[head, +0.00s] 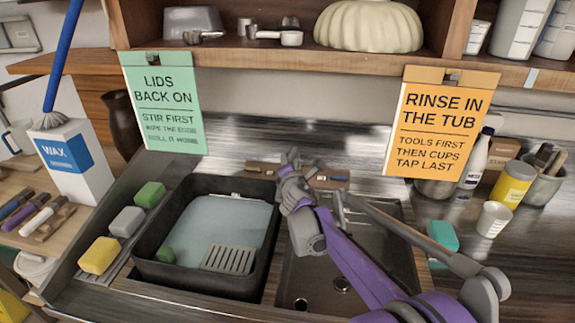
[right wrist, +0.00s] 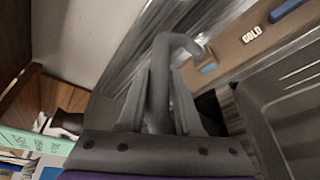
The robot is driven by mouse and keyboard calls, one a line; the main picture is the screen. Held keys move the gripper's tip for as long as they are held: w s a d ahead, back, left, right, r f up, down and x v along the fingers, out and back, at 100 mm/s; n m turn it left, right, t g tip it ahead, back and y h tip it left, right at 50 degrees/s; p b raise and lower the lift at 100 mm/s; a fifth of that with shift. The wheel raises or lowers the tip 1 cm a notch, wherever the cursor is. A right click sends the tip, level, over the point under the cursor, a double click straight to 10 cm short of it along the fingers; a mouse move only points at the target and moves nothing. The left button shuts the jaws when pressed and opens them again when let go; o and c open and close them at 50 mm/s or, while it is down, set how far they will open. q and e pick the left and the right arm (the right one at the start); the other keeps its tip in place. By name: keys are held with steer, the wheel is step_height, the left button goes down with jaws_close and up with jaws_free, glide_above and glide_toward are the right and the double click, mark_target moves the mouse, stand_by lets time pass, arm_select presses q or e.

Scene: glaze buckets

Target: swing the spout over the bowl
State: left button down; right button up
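The grey spout (right wrist: 158,85) stands between the fingers of my right gripper in the right wrist view. Its curved end bends right, beside a wooden strip (right wrist: 232,48) marked COLD. My right gripper (right wrist: 160,100) has a finger on each side of the spout, seemingly touching it. In the head view my right gripper (head: 291,178) is at the back of the sink, between the two basins, and covers much of the spout. The steel bowl (head: 318,278) is partly hidden under my purple right arm. My left gripper is not in view.
A black tub (head: 166,266) with pale water, a grey rack and a green sponge sits left of the steel bowl. Several sponges line its left side. Two hanging signs, green (head: 163,105) and orange (head: 442,125), flank the spout. A white cup (head: 493,219) stands right.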

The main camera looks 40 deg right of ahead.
steer(key=o, duration=0.3)
steer(key=v, duration=1.1)
steer(key=shift+p, duration=0.35)
